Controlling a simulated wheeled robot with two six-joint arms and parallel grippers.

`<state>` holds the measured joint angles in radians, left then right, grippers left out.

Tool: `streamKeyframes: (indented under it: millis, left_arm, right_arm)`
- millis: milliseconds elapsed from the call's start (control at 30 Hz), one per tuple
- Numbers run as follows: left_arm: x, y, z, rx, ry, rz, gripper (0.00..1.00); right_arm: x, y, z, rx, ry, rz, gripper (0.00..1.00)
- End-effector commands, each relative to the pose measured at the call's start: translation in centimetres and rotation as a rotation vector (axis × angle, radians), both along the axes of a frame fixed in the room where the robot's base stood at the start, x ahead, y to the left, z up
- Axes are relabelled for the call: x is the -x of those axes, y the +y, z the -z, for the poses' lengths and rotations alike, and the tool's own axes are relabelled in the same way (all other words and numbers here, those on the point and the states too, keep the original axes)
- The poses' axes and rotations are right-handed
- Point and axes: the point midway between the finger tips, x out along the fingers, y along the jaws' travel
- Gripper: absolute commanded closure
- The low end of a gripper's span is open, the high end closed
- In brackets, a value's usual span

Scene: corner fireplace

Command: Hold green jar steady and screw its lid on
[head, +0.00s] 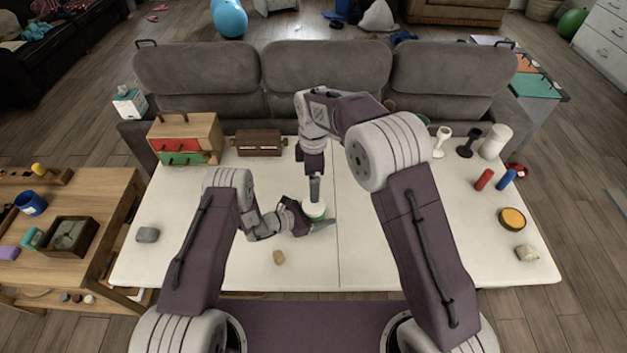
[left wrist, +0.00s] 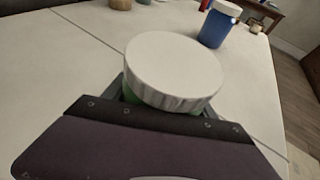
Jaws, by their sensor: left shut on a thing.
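The green jar (left wrist: 131,97) is between the jaws of my left gripper (head: 318,225), which is shut on it near the middle of the table. A white ribbed lid (left wrist: 172,72) sits on top of the jar and also shows in the head view (head: 314,208). How tightly it is seated cannot be told. My right gripper (head: 315,198) points straight down over the lid, its tips at or just above it. Its jaw opening is too small to see, and no right finger shows in the left wrist view.
A blue jar with a white lid (left wrist: 216,28) stands beyond the green jar. A wooden box with drawers (head: 205,135) and a brown case (head: 259,143) stand at the back left. A tan block (head: 279,257) and grey block (head: 147,235) lie in front.

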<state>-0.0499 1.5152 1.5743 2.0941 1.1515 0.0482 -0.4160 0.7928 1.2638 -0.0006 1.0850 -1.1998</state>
Motion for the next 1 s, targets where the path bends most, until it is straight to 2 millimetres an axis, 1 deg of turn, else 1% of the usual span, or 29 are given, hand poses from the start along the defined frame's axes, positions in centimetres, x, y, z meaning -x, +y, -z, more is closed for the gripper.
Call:
streamKeyframes:
  millis: [67,100,167,200,467,567,667,800,1000]
  left_arm:
    - [0.0,0.0,0.0,0.0,-0.001,0.0,1.0]
    - [0.0,0.0,0.0,0.0,-0.001,0.0,0.29]
    - [0.0,0.0,0.0,0.0,-0.001,0.0,0.13]
    - [0.0,0.0,0.0,0.001,0.0,0.0,0.09]
    - [0.0,0.0,0.0,0.0,0.0,0.0,0.09]
    - [0.2,0.5,-0.2,-0.001,0.001,-0.001,0.09]
    - [0.8,1.9,-0.9,0.0,0.0,-0.004,0.09]
    - [2.1,4.3,-2.0,0.0,0.0,-0.005,0.09]
    - [3.5,6.8,-3.1,0.001,-0.001,-0.003,0.09]
  right_arm:
    - [0.0,0.0,0.0,0.0,0.0,0.0,0.06]
    - [0.0,0.0,0.0,0.0,0.0,0.0,0.06]
    - [0.0,0.0,0.0,0.0,0.0,0.0,0.06]
    - [0.0,0.0,0.0,0.0,0.0,0.0,0.06]
    - [0.0,0.0,0.0,0.0,0.0,0.0,0.06]
    - [0.0,0.0,0.1,0.0,0.0,0.0,0.06]
    - [0.0,0.0,0.1,0.0,0.0,0.0,0.06]
    - [0.0,0.0,0.3,0.0,0.0,0.0,0.06]
    - [0.0,0.0,0.6,0.0,0.0,0.0,0.06]
